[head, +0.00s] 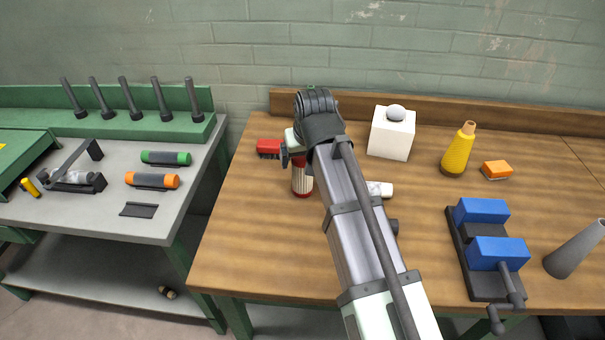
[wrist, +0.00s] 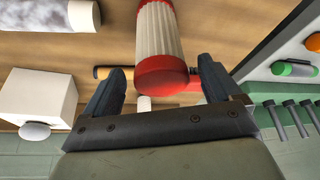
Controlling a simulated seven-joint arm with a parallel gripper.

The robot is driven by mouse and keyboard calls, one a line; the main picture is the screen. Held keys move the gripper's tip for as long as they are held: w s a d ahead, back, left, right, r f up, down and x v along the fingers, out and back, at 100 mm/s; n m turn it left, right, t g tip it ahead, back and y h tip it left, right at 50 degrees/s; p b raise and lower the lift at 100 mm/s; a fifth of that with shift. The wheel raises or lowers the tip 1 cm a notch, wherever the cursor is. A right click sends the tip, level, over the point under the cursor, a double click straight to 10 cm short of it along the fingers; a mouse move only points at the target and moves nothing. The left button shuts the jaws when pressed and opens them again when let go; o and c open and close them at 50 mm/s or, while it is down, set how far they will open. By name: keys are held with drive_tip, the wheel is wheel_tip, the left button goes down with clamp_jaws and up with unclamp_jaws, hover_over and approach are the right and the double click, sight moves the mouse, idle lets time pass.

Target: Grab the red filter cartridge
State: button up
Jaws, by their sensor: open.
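The red filter cartridge (head: 302,184) has white pleated sides and red end caps. It stands upright on the wooden bench, its upper part partly hidden by my gripper (head: 293,153). In the wrist view the cartridge (wrist: 160,35) shows between the two dark fingers, with one red end cap facing the camera. My gripper (wrist: 162,66) is open, with a visible gap on each side of the cartridge. I cannot tell how deep the cartridge lies between the fingers.
A red brush (head: 269,148) lies just left of the cartridge. A white box (head: 391,135), a yellow bottle (head: 457,152), an orange block (head: 497,169) and a blue vise (head: 497,252) stand to the right. A white cylinder (head: 381,189) lies beside my arm. A grey bench (head: 110,220) is left.

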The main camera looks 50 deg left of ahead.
drive_tip(key=x, duration=0.3)
drive_tip(key=shift+f, duration=0.15)
drive_tip(key=c, duration=1.2)
